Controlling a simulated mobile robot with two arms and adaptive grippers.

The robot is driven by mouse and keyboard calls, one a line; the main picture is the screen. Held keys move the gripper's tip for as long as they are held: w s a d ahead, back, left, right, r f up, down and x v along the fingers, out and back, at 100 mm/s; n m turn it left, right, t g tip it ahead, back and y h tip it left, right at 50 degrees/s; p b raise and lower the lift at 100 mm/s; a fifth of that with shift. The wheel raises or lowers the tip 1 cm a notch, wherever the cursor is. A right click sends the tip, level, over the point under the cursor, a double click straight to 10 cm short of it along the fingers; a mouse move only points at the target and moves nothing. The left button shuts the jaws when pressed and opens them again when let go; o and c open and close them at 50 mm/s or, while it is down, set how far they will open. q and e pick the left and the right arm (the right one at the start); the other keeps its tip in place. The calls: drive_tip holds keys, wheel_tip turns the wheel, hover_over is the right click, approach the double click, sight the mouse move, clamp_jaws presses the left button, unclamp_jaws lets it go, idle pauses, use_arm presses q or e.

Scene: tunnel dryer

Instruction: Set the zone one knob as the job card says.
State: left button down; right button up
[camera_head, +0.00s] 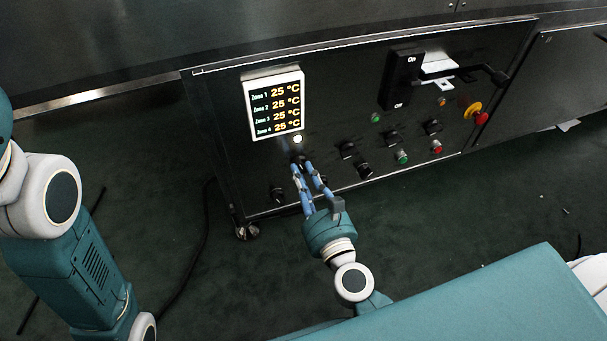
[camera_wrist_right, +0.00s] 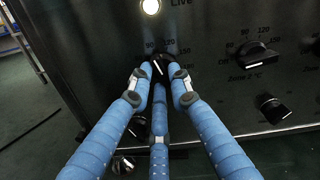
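The zone one knob (camera_wrist_right: 161,66) is black with a pale pointer mark; its scale shows 90 and 120 above it in the right wrist view. Its lower part is hidden by my fingers, and I cannot read its exact setting. My right gripper (camera_wrist_right: 160,74) has its blue fingertips on either side of this knob; I cannot tell whether they touch it. In the head view the right gripper (camera_head: 301,165) reaches the panel just below the display (camera_head: 275,104), which reads 25 °C for every zone. My left gripper is out of view. I see no job card.
The zone two knob (camera_wrist_right: 258,55) is right of the fingers. More black knobs (camera_head: 347,149), green (camera_head: 402,157) and red buttons (camera_head: 436,147), a red emergency stop on yellow (camera_head: 480,117) and an On/Off switch (camera_head: 401,80) share the panel. A lit white lamp (camera_head: 298,139) is above the fingertips.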

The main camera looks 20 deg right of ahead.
drive_tip(key=shift+o, duration=1.4)
drive_tip(key=s, duration=1.2)
drive_tip(key=shift+d, duration=0.2)
